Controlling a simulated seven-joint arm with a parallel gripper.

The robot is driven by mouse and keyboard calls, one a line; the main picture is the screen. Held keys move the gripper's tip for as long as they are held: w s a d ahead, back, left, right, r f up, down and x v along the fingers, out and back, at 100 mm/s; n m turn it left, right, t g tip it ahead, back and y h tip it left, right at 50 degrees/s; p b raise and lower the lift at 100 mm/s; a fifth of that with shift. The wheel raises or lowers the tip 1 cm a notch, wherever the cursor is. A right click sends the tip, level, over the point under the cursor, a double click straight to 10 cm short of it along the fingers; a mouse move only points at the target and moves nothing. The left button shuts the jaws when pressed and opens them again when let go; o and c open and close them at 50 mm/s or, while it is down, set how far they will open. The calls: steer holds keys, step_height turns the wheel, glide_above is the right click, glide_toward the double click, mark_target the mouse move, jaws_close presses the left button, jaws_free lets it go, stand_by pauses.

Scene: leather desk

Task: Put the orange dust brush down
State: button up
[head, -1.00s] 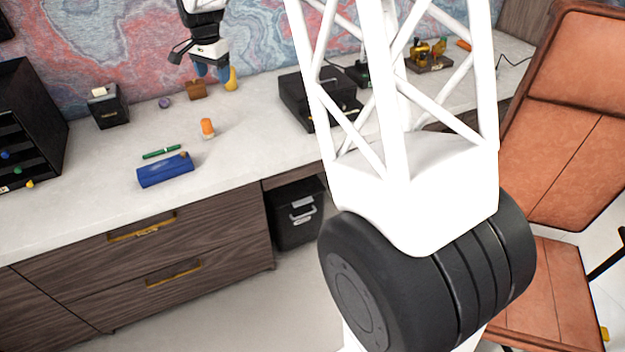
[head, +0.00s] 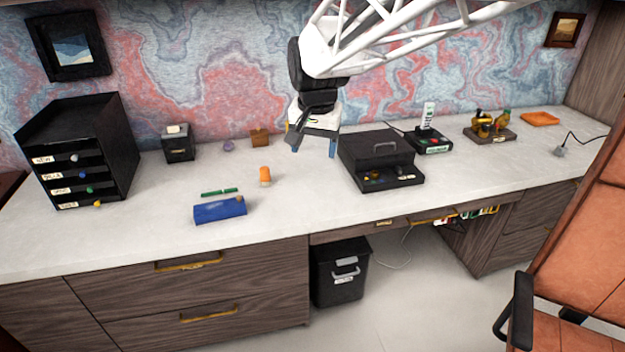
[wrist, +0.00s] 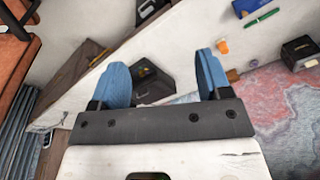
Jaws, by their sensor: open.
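The orange dust brush (head: 265,176) stands on the white desk top, left of centre in the head view, with a pale lower end on the surface. It also shows small in the wrist view (wrist: 222,46). My gripper (head: 315,143) is open, with blue fingertips pointing down, to the right of the brush and apart from it. In the wrist view the two blue fingers (wrist: 165,72) are wide apart with nothing between them.
A black box (head: 375,155) sits right of my gripper. A blue case (head: 219,210) and green pen (head: 220,192) lie left of the brush. A brown block (head: 259,137) is behind it. A black drawer unit (head: 95,150) stands far left. Desk around the brush is clear.

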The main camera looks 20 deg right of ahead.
steer(key=s+f+n, duration=0.2)
steer(key=s, duration=1)
steer(key=s+d+f+n, duration=0.1)
steer(key=s+f+n, duration=0.2)
steer(key=s, duration=1)
steer(key=shift+s+d+t, duration=0.2)
steer(key=shift+d+t, duration=0.1)
steer(key=shift+t, duration=0.1)
steer(key=shift+o, duration=0.4)
steer(key=shift+w, duration=0.1)
